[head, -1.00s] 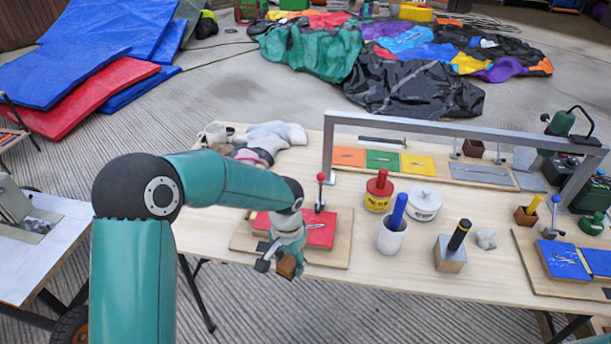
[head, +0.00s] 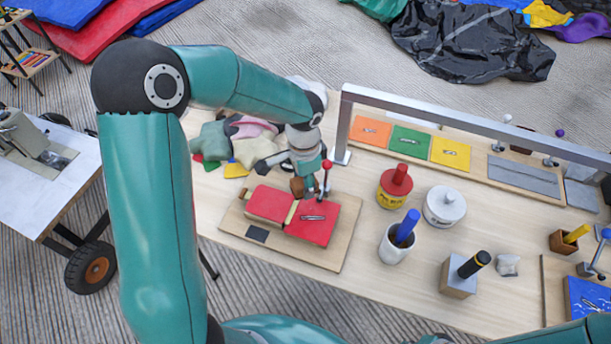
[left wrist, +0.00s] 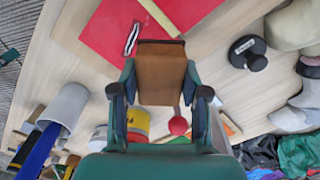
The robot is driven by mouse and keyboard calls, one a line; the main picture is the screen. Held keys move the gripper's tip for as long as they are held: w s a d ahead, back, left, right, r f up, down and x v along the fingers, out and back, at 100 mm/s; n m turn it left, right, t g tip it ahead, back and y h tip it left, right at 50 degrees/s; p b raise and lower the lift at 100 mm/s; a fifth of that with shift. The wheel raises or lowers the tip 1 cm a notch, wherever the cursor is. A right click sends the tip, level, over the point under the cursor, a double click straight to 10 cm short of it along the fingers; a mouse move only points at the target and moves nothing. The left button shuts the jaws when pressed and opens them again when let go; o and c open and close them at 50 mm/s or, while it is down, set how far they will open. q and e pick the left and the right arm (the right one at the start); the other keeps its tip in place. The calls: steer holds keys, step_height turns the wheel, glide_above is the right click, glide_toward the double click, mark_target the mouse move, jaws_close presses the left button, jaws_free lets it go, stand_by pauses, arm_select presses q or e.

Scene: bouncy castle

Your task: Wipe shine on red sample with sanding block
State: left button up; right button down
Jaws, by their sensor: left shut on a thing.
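The red sample (head: 272,204) lies on a wooden board (head: 340,246) on the table, with a pale yellow strip across it. A whitish shine streak (head: 313,217) shows on its right part; the streak also shows in the left wrist view (left wrist: 131,38). My left gripper (head: 302,178) is shut on the brown sanding block (head: 298,188), at the back edge of the sample. The block fills the middle of the left wrist view (left wrist: 162,72), close beside the streak. I cannot tell whether it touches the sample. My right gripper is out of view.
A red-knobbed clamp (head: 327,167) stands right of the block. A red-and-yellow pot (head: 394,187), white pot (head: 445,206) and white cup (head: 396,243) stand to the right. A grey metal frame (head: 470,125) spans the back.

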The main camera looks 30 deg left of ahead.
mark_target(300, 205)
arm_select(q)
steer(key=shift+s+a+f, duration=0.2)
steer(key=shift+a+f, duration=0.05)
steer(key=shift+f, duration=0.2)
steer(key=f+b, duration=0.2)
steer(key=shift+s+a+f, duration=0.15)
steer(key=shift+a+f, duration=0.05)
steer(key=shift+f, duration=0.1)
steer(key=shift+f+b, duration=0.9)
steer(key=shift+f, duration=0.05)
steer(key=shift+f+b, duration=0.65)
steer(key=shift+f, duration=0.05)
